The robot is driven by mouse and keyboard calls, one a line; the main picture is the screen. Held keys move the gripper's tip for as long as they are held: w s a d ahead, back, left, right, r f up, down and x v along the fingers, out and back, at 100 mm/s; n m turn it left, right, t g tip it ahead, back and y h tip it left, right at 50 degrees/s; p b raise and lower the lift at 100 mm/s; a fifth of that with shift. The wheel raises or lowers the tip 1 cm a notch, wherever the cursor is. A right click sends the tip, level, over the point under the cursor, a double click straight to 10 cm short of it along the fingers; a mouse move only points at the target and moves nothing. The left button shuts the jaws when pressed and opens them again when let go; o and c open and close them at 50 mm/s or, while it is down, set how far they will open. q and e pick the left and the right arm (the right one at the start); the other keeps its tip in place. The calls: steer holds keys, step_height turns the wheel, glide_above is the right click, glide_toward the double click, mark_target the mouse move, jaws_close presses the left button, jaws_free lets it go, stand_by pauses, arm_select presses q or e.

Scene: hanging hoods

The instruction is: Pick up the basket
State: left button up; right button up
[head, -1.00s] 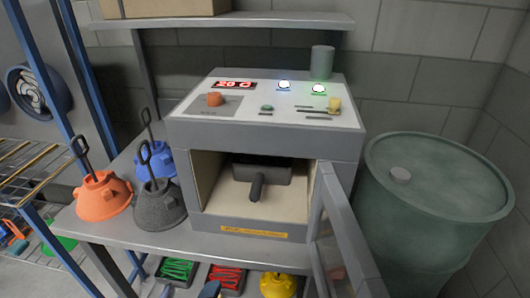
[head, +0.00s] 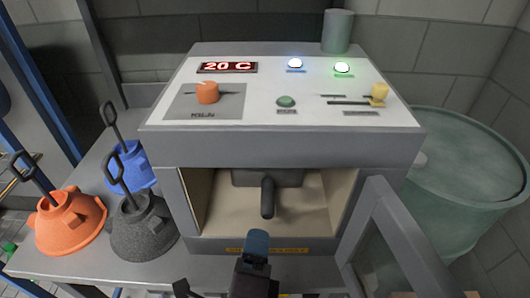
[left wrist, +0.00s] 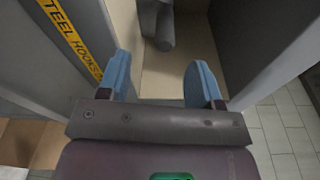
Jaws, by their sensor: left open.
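The basket (head: 280,178), a dark box with a thick dark handle sticking out toward me, sits inside the open kiln chamber (head: 310,212). Its handle also shows at the top of the left wrist view (left wrist: 164,28), ahead of the fingers. My left gripper (head: 257,246) is at the front of the chamber opening, nearer to me than the handle. In the left wrist view its two blue fingers (left wrist: 161,80) are spread apart with nothing between them. Most of the basket is shadowed or cut off in that view. My right gripper is not in view.
The kiln's grey door (head: 390,240) stands open at the right of the opening. Orange (head: 70,222), black (head: 140,228) and blue (head: 130,165) hooded pieces with upright handles stand on the bench at left. A green drum (head: 460,165) stands at right.

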mark_target(266, 200)
arm_select(q)
steer(key=shift+w+d, duration=0.15)
steer(key=shift+w, duration=0.75)
steer(key=shift+w+d, duration=0.2)
steer(key=shift+w, duration=0.7)
steer(key=shift+w+d, duration=0.15)
steer(key=shift+w, duration=0.75)
steer(key=shift+w+d+r, duration=0.1)
steer(key=shift+w+d, duration=0.05)
steer(key=shift+w, duration=0.7)
steer(key=shift+w+d+r, duration=0.1)
steer(key=shift+w+d, duration=0.1)
steer(key=shift+w, duration=0.65)
steer(key=shift+w+d, duration=0.15)
steer(key=shift+w, duration=0.7)
steer(key=shift+r, duration=0.1)
jaws_close()
